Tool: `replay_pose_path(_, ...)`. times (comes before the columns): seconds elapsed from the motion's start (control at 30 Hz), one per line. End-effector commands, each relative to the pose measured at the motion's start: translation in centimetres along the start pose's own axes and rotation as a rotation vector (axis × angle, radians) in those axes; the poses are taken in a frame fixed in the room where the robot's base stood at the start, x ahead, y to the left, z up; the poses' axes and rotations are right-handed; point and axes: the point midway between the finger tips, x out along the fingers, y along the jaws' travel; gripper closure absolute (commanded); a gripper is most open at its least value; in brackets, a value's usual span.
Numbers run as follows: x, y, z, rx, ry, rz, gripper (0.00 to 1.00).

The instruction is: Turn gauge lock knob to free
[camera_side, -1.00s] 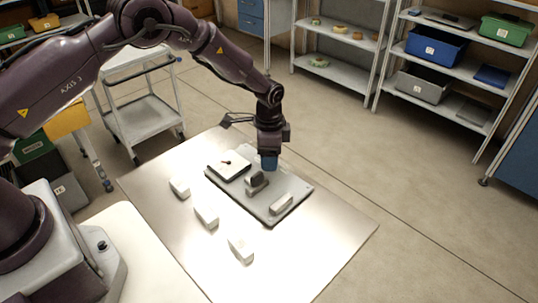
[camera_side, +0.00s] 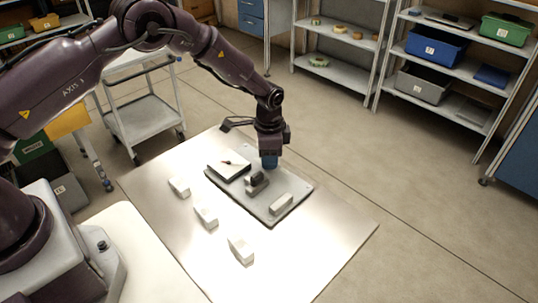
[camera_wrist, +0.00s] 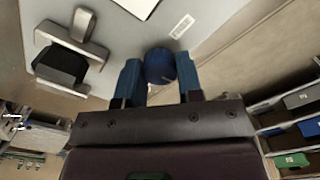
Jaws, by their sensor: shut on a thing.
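The round blue lock knob (camera_wrist: 160,66) stands at the edge of the grey gauge plate (camera_side: 296,187). My gripper (camera_wrist: 158,64) is shut on the knob, with one blue finger on each side of it. In the side view my gripper (camera_side: 269,161) points down at the plate's far edge and hides the knob. A dark block in a grey bracket (camera_side: 257,186) sits on the plate beside my gripper; it also shows at the left of the wrist view (camera_wrist: 61,66). A white-faced square panel with a small dark pointer (camera_side: 229,164) lies at the plate's left end. I cannot read the knob's setting.
A pale block (camera_side: 281,204) sits on the plate's near right part. Several white blocks, one at the front (camera_side: 241,250), stand on the shiny table (camera_side: 320,255). The table's right front is clear. Shelves and a cart (camera_side: 145,122) stand well away.

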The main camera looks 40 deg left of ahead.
Motion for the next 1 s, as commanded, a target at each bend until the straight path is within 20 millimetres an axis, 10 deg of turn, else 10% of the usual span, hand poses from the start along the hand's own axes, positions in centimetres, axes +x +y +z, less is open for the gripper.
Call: replay_pose_path(1.0,-0.11,-0.03,-0.02,-0.890,0.000,-0.001,0.90)
